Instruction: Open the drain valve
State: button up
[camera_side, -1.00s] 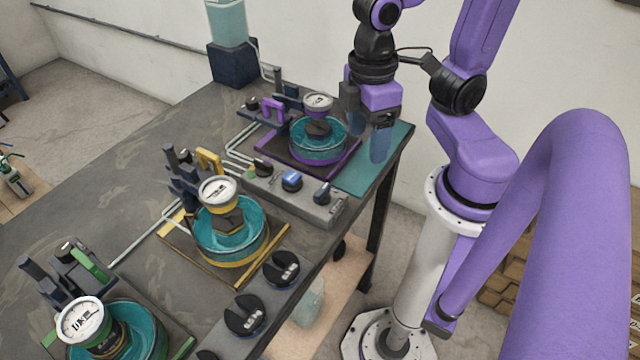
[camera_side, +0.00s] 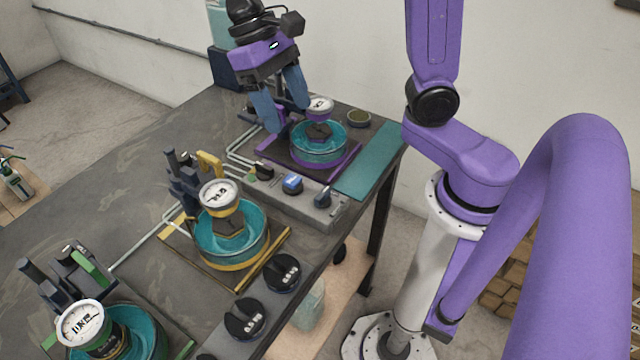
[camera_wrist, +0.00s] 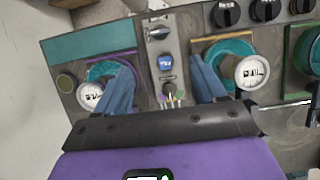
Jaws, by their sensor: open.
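Three stations with teal round basins stand along the bench; I cannot tell which part is the drain valve. The far station has a purple-rimmed basin (camera_side: 319,154) and a white gauge (camera_side: 320,104); its purple handle is mostly hidden behind my gripper. The middle station has a yellow handle (camera_side: 209,163), and the near one has a green handle (camera_side: 90,266). My gripper (camera_side: 288,118) is open, its two blue fingers pointing down by the far station's gauge and handle. In the wrist view the open fingers (camera_wrist: 160,66) have nothing held between them.
A grey control box with a blue switch (camera_side: 292,182) and dark knobs sits between the far and middle stations.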

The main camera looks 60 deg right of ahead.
aim_at(323, 193)
jog(key=x, duration=1.7)
jog(key=c, duration=1.1)
